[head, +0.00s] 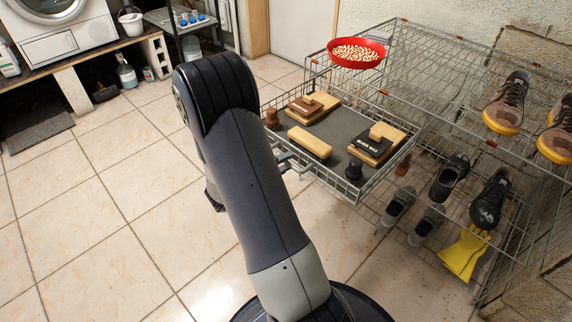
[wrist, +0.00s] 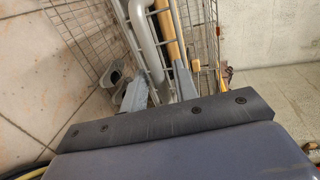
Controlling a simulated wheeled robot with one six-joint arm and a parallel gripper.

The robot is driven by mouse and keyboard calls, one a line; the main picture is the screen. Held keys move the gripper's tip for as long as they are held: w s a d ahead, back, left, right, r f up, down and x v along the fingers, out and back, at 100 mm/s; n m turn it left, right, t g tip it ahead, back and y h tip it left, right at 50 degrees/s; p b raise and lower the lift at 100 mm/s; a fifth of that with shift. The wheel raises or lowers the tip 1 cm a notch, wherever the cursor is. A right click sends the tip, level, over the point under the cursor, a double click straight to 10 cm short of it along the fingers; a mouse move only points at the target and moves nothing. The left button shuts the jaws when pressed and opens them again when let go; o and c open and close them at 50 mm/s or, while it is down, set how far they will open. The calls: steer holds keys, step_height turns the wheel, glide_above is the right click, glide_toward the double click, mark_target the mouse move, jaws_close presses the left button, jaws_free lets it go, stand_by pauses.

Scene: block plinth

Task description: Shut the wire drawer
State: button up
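The wire drawer (head: 335,183) is pulled out from the wire rack (head: 440,60) in the head view. It has a grey mat and carries brushes, a dark tin-like block and small dark jars. Its grey handle (head: 294,164) shows just right of my arm. The handle also seems to show as a grey bent bar in the wrist view (wrist: 143,45). My gripper's dark screwed edge (wrist: 155,122) fills the lower wrist view, close to the drawer front. My forearm hides the gripper in the head view.
A red bowl of pale bits (head: 356,53) stands on the rack top. Shoes (head: 488,203) and yellow gloves (head: 464,254) lie on the lower level, under and beside the drawer. Tiled floor (head: 100,215) is free to the left. A bench with a washing machine (head: 58,28) stands at the back left.

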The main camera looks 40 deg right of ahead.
steer(key=shift+d, duration=0.35)
steer(key=shift+c, duration=0.2)
jaws_close()
